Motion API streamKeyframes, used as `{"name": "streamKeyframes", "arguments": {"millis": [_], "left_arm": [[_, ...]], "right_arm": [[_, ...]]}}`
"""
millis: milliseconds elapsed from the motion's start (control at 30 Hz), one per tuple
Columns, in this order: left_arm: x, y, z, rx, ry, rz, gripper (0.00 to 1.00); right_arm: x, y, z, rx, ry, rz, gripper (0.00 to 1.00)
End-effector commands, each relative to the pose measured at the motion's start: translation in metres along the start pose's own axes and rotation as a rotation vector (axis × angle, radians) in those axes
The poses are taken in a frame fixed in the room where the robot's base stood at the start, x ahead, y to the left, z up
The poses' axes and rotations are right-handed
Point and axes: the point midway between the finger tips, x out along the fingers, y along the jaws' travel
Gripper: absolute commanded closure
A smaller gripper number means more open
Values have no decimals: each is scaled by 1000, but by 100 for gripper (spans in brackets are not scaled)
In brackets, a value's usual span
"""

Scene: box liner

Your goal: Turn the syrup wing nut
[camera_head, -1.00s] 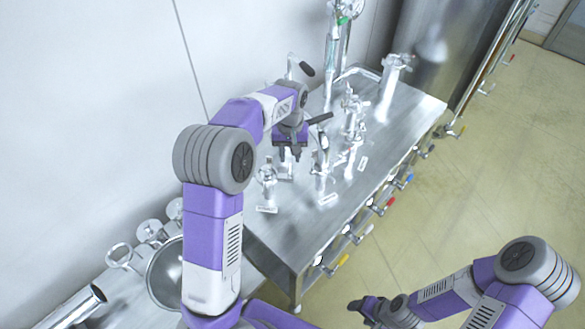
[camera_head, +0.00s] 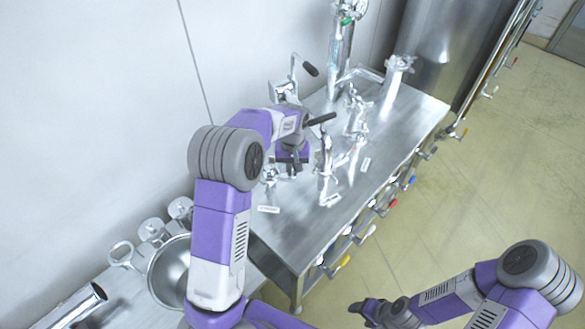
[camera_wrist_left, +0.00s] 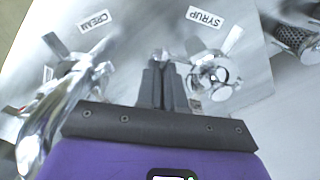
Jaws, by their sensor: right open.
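In the left wrist view the SYRUP label (camera_wrist_left: 205,17) lies on the steel top by a shiny metal dispenser (camera_wrist_left: 216,78). My right gripper (camera_head: 366,306) is open and empty over the floor at the lower right.
The CREAM label (camera_wrist_left: 95,22) and a curved metal spout (camera_wrist_left: 50,120) are left of the gripper in the wrist view. More taps stand on the steel counter (camera_head: 390,150). A metal bowl (camera_head: 172,272) sits at lower left.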

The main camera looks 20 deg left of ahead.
Motion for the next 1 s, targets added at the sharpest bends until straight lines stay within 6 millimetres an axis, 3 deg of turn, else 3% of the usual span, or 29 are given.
{"name": "streamKeyframes", "arguments": {"millis": [533, 1000], "left_arm": [[-1, 0, 0, 71, 0, 1, 100], [-1, -1, 0, 460, 0, 1, 100]], "right_arm": [[-2, -1, 0, 0, 0, 0, 39], [-10, -4, 0, 0, 0, 0, 39]]}}
